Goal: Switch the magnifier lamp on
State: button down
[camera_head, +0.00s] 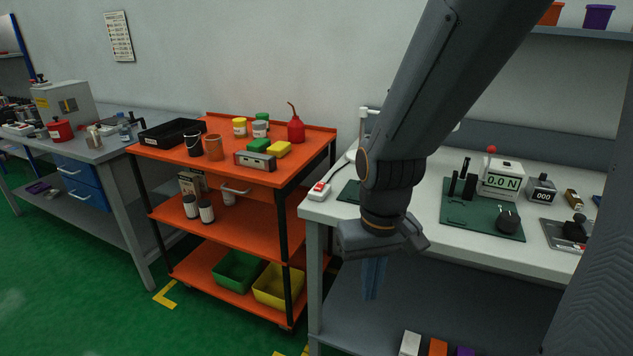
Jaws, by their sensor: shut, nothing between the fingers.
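A white magnifier lamp seems to stand on the white workbench (430,232). Only a pale upright part (364,122) shows, and my arm hides most of it. A small white box with a red switch (319,190) sits at the bench's left front corner, with a dark cord running up behind it. I cannot tell whether the lamp is lit. My gripper (373,280) points down in front of the bench's front edge, to the right of the switch box and lower than it. Its fingers are together and empty, apart from the box.
An orange cart (215,240) with cans and bins stands left of the bench. Green floor shows in front of the cart.

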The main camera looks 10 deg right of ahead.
jog(key=w+a+m+t, duration=0.1)
jog(key=w+a+t, duration=0.35)
jog(key=w, duration=0.55)
jog(key=w+a+m+t, duration=0.1)
jog(key=w+a+t, duration=0.3)
jog(key=w, duration=0.6)
jog(key=w+a+r+m+t+h, duration=0.2)
jog(key=w+r+t+h, duration=0.15)
jog(key=w, duration=0.35)
jog(key=r+m+h, duration=0.1)
jog(key=h, duration=0.1)
jog(key=s+d+r+m+t+h, duration=0.1)
jog(key=r+h, duration=0.1)
jog(key=d+r+m+h+p, duration=0.1)
jog(key=r+h, duration=0.1)
jog(key=shift+s+d, duration=0.2)
jog(key=shift+s, duration=0.2)
jog(key=p, duration=0.2)
send_over(320, 189)
jog(key=s, duration=0.1)
jog(key=shift+s+a+f, duration=0.1)
jog(key=shift+a+f, duration=0.3)
jog(key=shift+f, duration=0.05)
jog(key=f, duration=0.1)
jog(key=w+f, duration=0.1)
jog(key=shift+w+d+f, duration=0.1)
jog(key=shift+d+f, duration=0.2)
jog(key=shift+w+d+f+p, duration=0.1)
jog(key=shift+f+p, duration=0.2)
jog(key=shift+f, duration=0.5)
